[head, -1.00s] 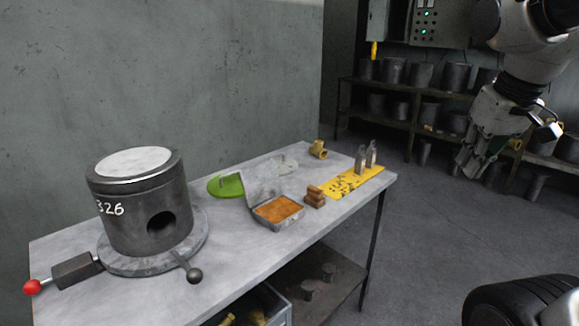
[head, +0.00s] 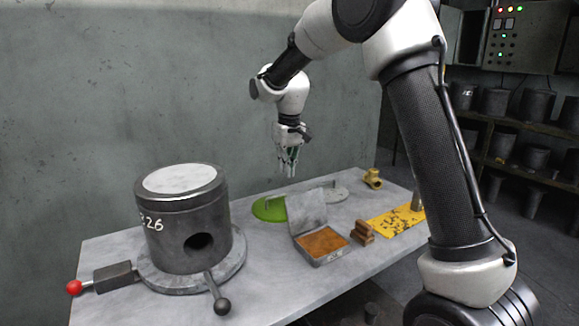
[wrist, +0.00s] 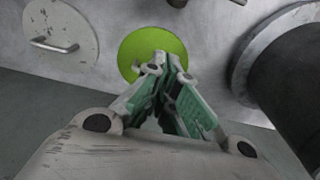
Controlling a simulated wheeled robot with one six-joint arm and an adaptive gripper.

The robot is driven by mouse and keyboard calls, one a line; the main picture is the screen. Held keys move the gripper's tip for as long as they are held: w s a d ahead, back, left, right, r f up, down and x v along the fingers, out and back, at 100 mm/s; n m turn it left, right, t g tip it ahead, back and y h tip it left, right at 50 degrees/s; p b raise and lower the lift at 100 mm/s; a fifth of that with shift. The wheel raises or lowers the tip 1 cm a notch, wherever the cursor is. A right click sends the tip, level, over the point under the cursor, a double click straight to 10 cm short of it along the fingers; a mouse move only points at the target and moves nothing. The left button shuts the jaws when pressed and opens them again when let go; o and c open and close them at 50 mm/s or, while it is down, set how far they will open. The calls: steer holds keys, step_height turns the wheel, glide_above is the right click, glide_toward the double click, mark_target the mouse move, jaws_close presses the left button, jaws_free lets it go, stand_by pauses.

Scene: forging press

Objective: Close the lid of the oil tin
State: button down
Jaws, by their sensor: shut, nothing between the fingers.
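The oil tin (head: 331,259) is a shallow grey box with orange-brown contents, on the table in the head view. Its grey lid (head: 307,211) stands open, raised along the tin's back edge and leaning backward. My gripper (head: 288,174) is shut and empty, in the air behind the lid and above the green disc (head: 268,209). In the wrist view my fingertips (wrist: 165,66) point towards the green disc (wrist: 150,45) and hide part of it. I cannot make out the tin in the wrist view.
A heavy dark cylinder (head: 181,238) with a ball-ended lever (head: 221,305) stands left of the tin. A grey disc with a handle (wrist: 60,42) lies beside the green disc.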

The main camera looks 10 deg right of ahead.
steer(key=s+d+f, duration=0.1)
steer(key=s+f, duration=0.2)
steer(key=f, duration=0.2)
steer(key=shift+s+d+f, duration=0.15)
steer(key=shift+f, duration=0.2)
stand_by(0.3)
